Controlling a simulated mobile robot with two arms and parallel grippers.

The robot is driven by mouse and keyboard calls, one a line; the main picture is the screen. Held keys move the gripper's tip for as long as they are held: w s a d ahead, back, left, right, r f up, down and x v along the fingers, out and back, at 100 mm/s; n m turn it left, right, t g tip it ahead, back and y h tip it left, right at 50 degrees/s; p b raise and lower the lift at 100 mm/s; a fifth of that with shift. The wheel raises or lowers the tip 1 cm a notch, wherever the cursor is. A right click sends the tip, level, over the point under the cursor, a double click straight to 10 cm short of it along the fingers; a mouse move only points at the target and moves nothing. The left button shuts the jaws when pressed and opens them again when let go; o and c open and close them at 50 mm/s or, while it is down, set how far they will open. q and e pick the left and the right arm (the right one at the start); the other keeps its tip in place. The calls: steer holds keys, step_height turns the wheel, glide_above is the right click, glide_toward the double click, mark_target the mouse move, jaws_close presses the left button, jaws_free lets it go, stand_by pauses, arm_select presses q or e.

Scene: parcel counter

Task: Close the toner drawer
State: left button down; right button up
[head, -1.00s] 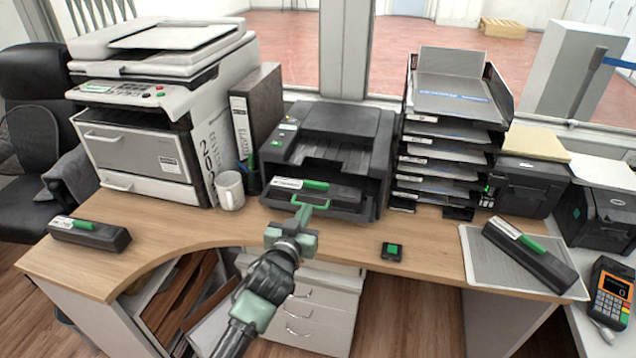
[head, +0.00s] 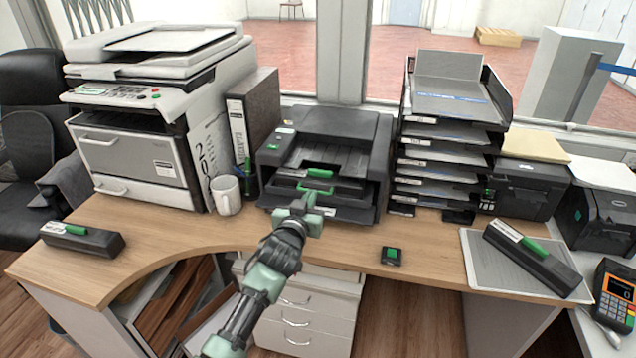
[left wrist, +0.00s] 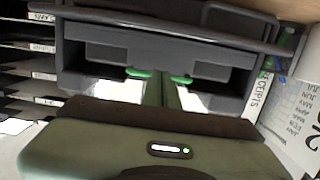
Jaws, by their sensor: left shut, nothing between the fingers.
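The black printer (head: 372,150) stands in the middle of the desk, left of the paper trays. Its toner drawer (head: 288,186) is at the front, with a green-topped toner cartridge (head: 320,172) showing in the opening. My left gripper (head: 312,192) is shut and empty, its fingertips at the middle of the drawer front. In the left wrist view the closed fingers (left wrist: 162,88) reach to the printer front, with green handle parts (left wrist: 139,73) on both sides of the tips. The fingers hide the middle of the front; I cannot tell whether the drawer is flush. My right gripper is not in view.
A white mug (head: 226,196) and a binder (head: 252,115) stand left of the printer, beside a big copier (head: 135,150). Other toner cartridges lie at the left (head: 83,240) and on a grey mat (head: 482,262).

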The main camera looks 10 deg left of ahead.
mark_target(314, 185)
arm_select(q)
steer(key=shift+w+b, duration=1.3)
steer(key=shift+w, duration=1.1)
steer(key=shift+w+a+f+b, duration=0.15)
steer(key=shift+w+b, duration=0.3)
steer(key=shift+w, duration=0.1)
steer(key=shift+s+p, duration=0.45)
steer(key=shift+p, duration=0.1)
steer(key=s+p, duration=0.7)
steer(key=s, duration=0.4)
steer(key=shift+r, duration=0.2)
